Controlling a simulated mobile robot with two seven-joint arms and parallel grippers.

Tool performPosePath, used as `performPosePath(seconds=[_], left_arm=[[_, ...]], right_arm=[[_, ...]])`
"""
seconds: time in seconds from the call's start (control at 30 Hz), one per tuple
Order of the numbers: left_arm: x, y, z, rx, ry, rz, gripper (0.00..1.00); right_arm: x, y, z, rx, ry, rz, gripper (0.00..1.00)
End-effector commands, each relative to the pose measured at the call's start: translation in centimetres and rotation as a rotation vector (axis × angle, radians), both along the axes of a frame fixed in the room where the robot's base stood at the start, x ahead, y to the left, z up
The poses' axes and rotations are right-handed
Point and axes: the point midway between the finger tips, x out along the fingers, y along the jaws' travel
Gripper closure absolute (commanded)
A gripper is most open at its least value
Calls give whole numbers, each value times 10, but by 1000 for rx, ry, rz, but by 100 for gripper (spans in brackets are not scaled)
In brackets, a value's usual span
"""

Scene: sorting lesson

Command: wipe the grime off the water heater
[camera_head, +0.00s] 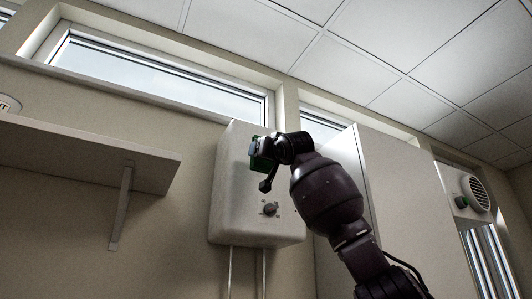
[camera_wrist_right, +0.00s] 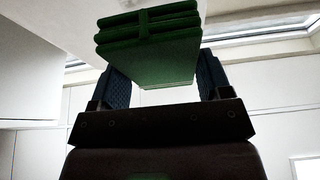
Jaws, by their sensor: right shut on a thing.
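The water heater (camera_head: 228,190) is a white box on the wall in the middle of the head view, with a dark knob low on its front and pipes below. My right gripper (camera_head: 264,160) is in front of its upper front face. I cannot tell whether the block touches the heater. I cannot make out clear grime on the heater; my gripper and arm hide part of its front. My left gripper is not in view.
A shelf (camera_head: 80,150) on a bracket stands out from the wall to the left. A tall white cabinet or panel (camera_head: 410,190) is to the right of the heater. A round vent unit (camera_head: 474,194) is at the far right. Windows (camera_head: 150,75) run above.

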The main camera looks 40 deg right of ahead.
Motion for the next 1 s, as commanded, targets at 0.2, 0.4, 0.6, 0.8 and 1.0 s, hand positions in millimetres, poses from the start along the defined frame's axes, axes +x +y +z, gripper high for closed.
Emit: performPosePath(seconds=[0.2,0.4,0.6,0.8,1.0], left_arm=[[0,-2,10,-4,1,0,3],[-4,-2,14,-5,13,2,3],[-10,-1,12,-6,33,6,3],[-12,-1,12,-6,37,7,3],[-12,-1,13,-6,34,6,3]], right_arm=[[19,-6,2,1,3,-1,55],[37,-12,1,2,5,-1,55],[48,-15,1,2,5,0,55],[52,-17,0,1,3,1,55],[52,-17,0,2,3,0,55]])
